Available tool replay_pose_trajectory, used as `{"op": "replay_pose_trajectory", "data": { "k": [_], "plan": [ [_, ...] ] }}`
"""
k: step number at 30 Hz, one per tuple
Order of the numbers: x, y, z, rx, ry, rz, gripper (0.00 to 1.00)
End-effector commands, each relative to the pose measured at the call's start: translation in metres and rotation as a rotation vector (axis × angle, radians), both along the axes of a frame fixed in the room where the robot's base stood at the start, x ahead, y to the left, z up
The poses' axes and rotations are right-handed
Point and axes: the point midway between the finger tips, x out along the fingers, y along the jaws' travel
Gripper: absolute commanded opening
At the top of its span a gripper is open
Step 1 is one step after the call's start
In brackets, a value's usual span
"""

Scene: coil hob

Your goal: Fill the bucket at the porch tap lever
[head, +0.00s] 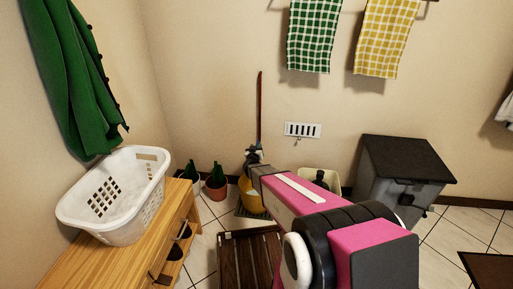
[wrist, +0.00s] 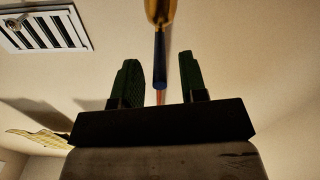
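A yellow bucket (head: 246,197) stands on the floor by the wall in the head view, partly hidden by my arm. The brass tap (wrist: 160,10) shows at the top of the wrist view, with a blue lever (wrist: 159,45) hanging from it. My gripper (wrist: 159,62) is open, its two dark fingers apart. The lever's end appears between the fingers in the picture; no contact is visible, and the depth between them is hard to judge. In the head view my gripper (head: 253,155) is near the wall above the bucket, small and dark, and the tap cannot be made out.
A reddish pipe (head: 260,98) runs up the wall. A vent (head: 302,130) is to its right. A wooden cabinet with a white basket (head: 125,197) stands left. Potted plants (head: 216,188), a slatted wooden piece (head: 248,258), a cream container (head: 325,176) and a grey bin (head: 400,185) are nearby.

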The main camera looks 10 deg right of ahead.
Motion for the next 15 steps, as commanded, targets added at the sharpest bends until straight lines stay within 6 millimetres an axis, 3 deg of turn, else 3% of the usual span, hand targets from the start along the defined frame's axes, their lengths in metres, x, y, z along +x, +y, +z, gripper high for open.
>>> {"op": "replay_pose_trajectory", "data": {
  "k": [4,12,13,15],
  "plan": [
    [0.0149,-0.0042,-0.0001,0.000,-0.001,0.000,0.39],
    [0.0159,-0.0052,0.0005,0.000,0.000,0.001,0.39],
    [0.0159,-0.0052,0.0004,0.000,0.000,0.001,0.36],
    [0.0159,-0.0052,0.0004,0.000,0.000,0.001,0.13]
  ]
}}
